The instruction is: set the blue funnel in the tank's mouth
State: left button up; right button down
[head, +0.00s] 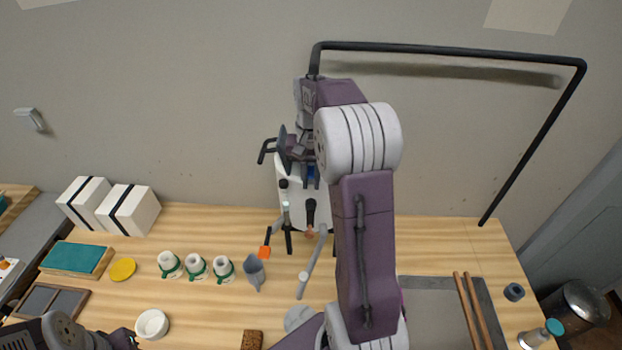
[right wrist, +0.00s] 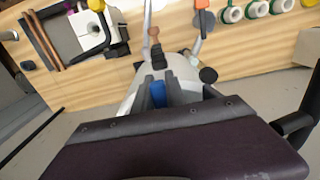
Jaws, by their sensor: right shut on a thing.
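The tank (head: 293,214) is a pale upright body with black fittings at the back of the table; it also shows in the right wrist view (right wrist: 186,68). My right gripper (head: 309,174) is at the top of the tank, shut on the blue funnel (head: 311,171). Only a small blue patch of the funnel shows between the fingers, also in the right wrist view (right wrist: 158,94). The tank's mouth is hidden by the gripper, so I cannot tell whether the funnel sits in it. My left arm shows at the bottom left; its gripper (head: 128,338) is low and its jaws are unclear.
A grey-blue jug-like vessel (head: 255,271), several white-and-green cups (head: 196,267) and a white bowl (head: 152,324) stand left of the tank. A black pipe (head: 450,49) runs along the wall at the upper right. Wooden rods (head: 468,310) lie on the right.

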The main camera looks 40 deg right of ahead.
jog(key=shift+f, duration=0.1)
dwell(0.3)
jog(key=shift+f, duration=0.2)
dwell(0.3)
jog(key=c, duration=1.3)
grip_release()
notch_tip(320, 180, up, 9)
jog(key=shift+r+b, duration=0.1)
jog(key=shift+b, duration=0.3)
